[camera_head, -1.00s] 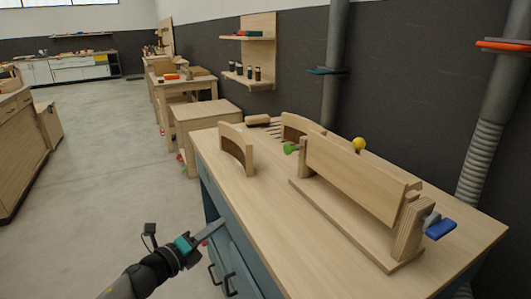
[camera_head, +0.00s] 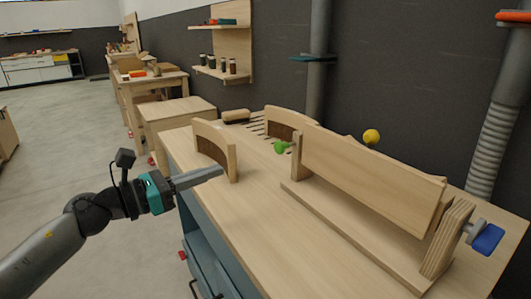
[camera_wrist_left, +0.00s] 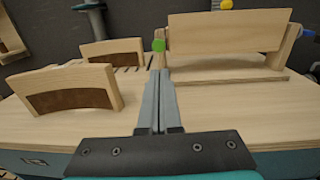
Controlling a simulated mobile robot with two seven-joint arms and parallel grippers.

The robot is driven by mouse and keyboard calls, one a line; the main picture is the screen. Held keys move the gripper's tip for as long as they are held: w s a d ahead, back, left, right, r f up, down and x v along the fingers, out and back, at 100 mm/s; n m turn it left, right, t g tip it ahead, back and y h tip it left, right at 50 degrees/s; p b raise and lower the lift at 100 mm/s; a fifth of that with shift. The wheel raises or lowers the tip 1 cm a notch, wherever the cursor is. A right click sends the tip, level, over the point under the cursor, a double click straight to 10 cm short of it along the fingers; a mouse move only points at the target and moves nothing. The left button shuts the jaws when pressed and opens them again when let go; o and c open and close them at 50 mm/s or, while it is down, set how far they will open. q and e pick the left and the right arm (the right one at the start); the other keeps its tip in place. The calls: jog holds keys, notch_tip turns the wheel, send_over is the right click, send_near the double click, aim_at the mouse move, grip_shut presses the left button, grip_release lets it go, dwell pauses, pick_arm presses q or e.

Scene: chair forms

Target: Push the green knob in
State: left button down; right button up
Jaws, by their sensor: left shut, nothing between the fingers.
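The green knob (camera_head: 281,147) sticks out at the left end of a wooden chair-back form (camera_head: 365,180) on the workbench. In the left wrist view the green knob (camera_wrist_left: 158,45) shows just beyond and above the fingertips. My left gripper (camera_head: 221,170) is shut and empty. In the head view its tips are left of the knob, with a clear gap, beside a curved wooden piece (camera_head: 218,145). In the left wrist view the shut fingers (camera_wrist_left: 160,75) point toward the knob. My right gripper is not in view.
A yellow knob (camera_head: 371,137) stands behind the form, and a blue handle (camera_head: 487,239) is at its right end. Another curved piece (camera_head: 290,120) and a brush (camera_head: 236,116) lie at the back. The bench top (camera_head: 265,230) in front is clear.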

pick_arm(q)
send_near(278, 149)
jog(key=x, duration=0.5)
jog(key=shift+w+d+b, duration=0.15)
jog(key=shift+w+b, duration=0.05)
jog(key=shift+b, duration=0.1)
jog(key=shift+w+d, duration=0.4)
jog(key=shift+d, duration=0.15)
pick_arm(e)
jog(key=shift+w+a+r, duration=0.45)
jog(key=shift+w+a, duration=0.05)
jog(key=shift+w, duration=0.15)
pick_arm(q)
jog(key=shift+d, duration=0.1)
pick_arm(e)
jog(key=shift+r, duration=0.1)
